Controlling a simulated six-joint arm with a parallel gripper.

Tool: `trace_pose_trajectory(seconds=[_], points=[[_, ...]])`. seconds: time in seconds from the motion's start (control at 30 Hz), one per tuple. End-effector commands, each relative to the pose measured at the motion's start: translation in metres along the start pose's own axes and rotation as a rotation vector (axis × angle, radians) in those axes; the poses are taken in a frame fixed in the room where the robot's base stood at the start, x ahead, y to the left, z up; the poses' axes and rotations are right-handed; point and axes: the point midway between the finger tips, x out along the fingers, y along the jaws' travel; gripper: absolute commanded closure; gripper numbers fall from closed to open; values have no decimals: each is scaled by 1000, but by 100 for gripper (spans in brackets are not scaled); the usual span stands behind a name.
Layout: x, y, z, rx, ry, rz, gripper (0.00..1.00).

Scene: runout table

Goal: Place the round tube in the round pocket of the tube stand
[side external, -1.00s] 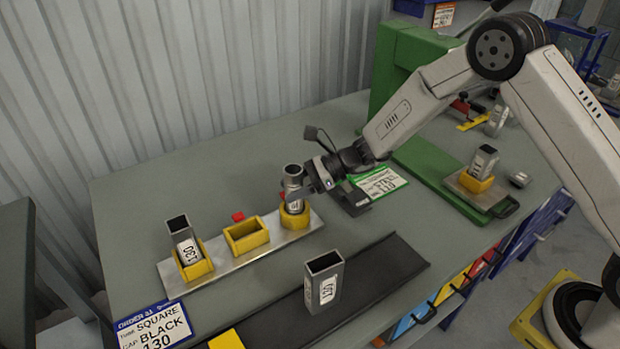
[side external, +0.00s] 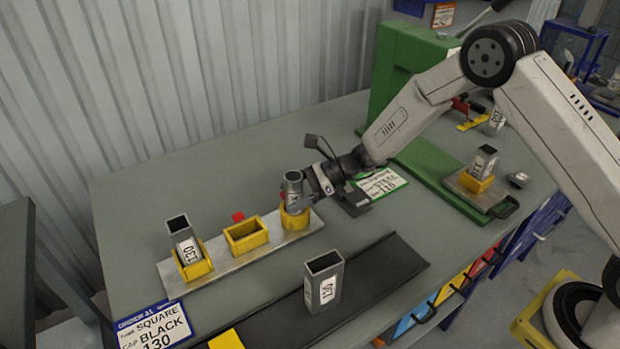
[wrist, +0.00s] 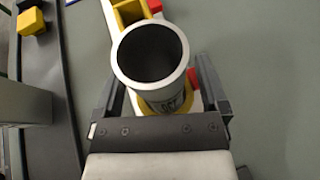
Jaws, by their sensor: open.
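The round tube (side external: 293,188) stands upright in the yellow round pocket (side external: 295,217) at the right end of the tube stand (side external: 216,262). In the wrist view the round tube (wrist: 151,62) shows its open top, between the fingers. My gripper (side external: 305,190) is at the tube from the right side. In the wrist view my gripper (wrist: 157,95) is open, with one finger on each side of the tube and a gap visible on both sides. The tube's bottom is hidden inside the pocket.
Another square tube (side external: 324,281) stands on the black strip (side external: 385,270). A green fixture (side external: 440,180) holds a short tube (side external: 483,161) at the right.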

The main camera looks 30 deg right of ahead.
Motion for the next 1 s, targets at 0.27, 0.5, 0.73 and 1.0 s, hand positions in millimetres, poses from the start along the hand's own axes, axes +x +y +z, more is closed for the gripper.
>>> trace_pose_trajectory(seconds=[0.27, 0.5, 0.73, 1.0], points=[[-5, 0, 3, 0, 0, -1, 6], [-32, -1, 3, 0, 0, -2, 6], [-71, -1, 3, 0, 0, -3, 6], [-108, -1, 3, 0, 0, -1, 6]])
